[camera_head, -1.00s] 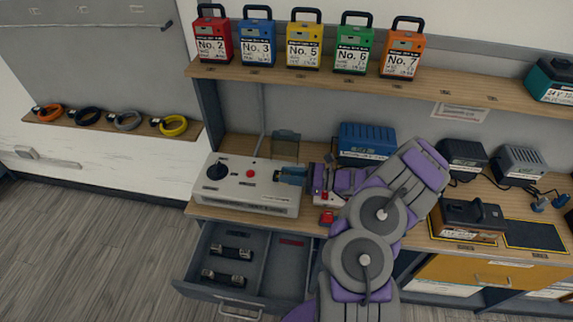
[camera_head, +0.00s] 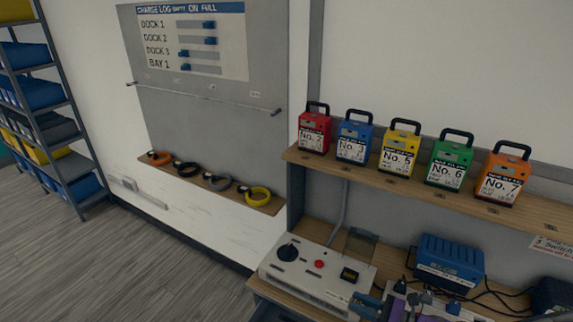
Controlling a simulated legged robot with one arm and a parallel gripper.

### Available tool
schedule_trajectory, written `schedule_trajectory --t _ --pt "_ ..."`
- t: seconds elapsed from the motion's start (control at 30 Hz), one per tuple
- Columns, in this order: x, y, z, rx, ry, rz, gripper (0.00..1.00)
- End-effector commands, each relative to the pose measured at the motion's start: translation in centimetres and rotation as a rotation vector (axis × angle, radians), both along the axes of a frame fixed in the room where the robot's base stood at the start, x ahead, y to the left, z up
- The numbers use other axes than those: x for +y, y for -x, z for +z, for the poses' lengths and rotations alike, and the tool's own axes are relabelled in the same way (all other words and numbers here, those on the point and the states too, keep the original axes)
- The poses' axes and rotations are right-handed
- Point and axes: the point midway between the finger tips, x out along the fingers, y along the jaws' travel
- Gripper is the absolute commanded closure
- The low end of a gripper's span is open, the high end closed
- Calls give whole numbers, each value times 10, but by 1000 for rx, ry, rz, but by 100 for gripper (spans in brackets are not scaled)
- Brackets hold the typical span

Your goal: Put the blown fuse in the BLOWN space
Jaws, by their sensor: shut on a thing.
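The pale tester box (camera_head: 290,277) stands on the bench at bottom centre, with a black knob, a red button and a small dark panel with yellowish marks. My gripper (camera_head: 368,307) is at the bottom edge, by the tester's right front corner, and only partly in frame. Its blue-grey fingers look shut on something. I take this to be a fuse, but it is too hidden to make out, and I cannot tell whether it is blown. The drawer under the bench and any BLOWN space are out of view.
A shelf (camera_head: 405,190) with several coloured numbered packs runs above the bench. A blue charger (camera_head: 448,262) and cables lie right of the tester. A wall ledge holds several coloured rings (camera_head: 220,183). A rack of bins (camera_head: 45,105) stands far left. Floor (camera_head: 120,265) is clear.

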Motion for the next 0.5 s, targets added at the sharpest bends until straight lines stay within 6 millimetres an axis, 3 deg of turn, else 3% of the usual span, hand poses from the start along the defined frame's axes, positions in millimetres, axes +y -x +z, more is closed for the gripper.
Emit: schedule_trajectory --t 0.17,0.5 --pt "16 -37 19 2 18 1 100" --pt "63 -113 75 -2 20 -14 100"
